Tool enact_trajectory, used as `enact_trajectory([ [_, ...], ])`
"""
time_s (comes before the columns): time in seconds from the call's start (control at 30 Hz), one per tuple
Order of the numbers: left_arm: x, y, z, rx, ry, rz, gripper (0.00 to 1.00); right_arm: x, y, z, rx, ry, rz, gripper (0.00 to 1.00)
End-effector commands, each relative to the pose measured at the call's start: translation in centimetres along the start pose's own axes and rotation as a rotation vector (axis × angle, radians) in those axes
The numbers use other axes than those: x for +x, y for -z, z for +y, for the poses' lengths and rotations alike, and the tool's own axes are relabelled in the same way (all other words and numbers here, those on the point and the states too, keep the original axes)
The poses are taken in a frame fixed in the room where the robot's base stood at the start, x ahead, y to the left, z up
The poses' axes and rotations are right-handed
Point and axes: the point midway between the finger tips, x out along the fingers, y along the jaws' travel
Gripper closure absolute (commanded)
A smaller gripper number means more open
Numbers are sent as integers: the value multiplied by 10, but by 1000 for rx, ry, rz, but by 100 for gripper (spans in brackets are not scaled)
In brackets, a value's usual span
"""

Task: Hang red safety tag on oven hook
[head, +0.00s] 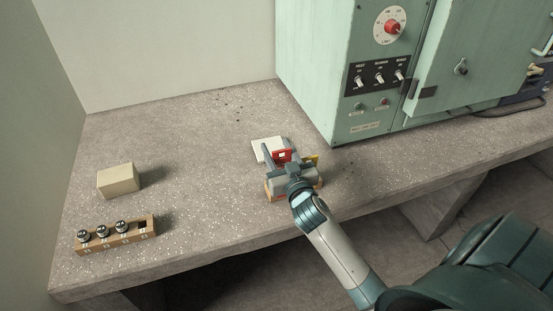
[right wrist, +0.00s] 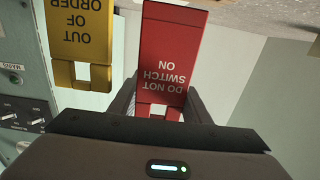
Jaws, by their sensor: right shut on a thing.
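My right gripper (head: 281,157) is shut on the red safety tag (head: 282,155), low over the front part of the bench. In the right wrist view the tag (right wrist: 168,50) sits between the fingers and reads "DO NOT SWITCH ON" upside down. The green oven (head: 340,70) stands at the back right, apart from the gripper. A small metal fitting (head: 461,67) sticks out of its door; I cannot tell whether it is the hook. My left gripper is not in view.
A yellow "OUT OF ORDER" tag (right wrist: 82,30) is close beside the red one. A wooden base (head: 270,193) is partly hidden under my gripper. A pale block (head: 118,180) and a wooden rack (head: 140,231) with several dark-topped pieces stand at left. The bench between is clear.

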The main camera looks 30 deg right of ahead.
Motion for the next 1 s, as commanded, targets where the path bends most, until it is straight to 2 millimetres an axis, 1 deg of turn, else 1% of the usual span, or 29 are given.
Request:
enact_trajectory([
  [0.1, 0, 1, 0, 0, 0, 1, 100, -1, -2, -3, -1, 0, 1, 79],
  [0.37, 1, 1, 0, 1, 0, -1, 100, -1, -2, -3, -1, 0, 1, 79],
  [0.47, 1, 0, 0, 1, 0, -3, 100, -1, -7, -2, -2, 0, 0, 79],
  [0.6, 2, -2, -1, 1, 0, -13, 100, -2, -24, -3, -1, 0, -3, 79],
  [0.73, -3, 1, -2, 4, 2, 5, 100, -2, -35, -3, 1, 0, -2, 79],
  [0.8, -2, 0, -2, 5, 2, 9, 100, -2, -38, -2, 1, 0, -1, 79],
  [1.0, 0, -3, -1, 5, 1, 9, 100, -2, -38, -2, -1, 0, 0, 79],
])
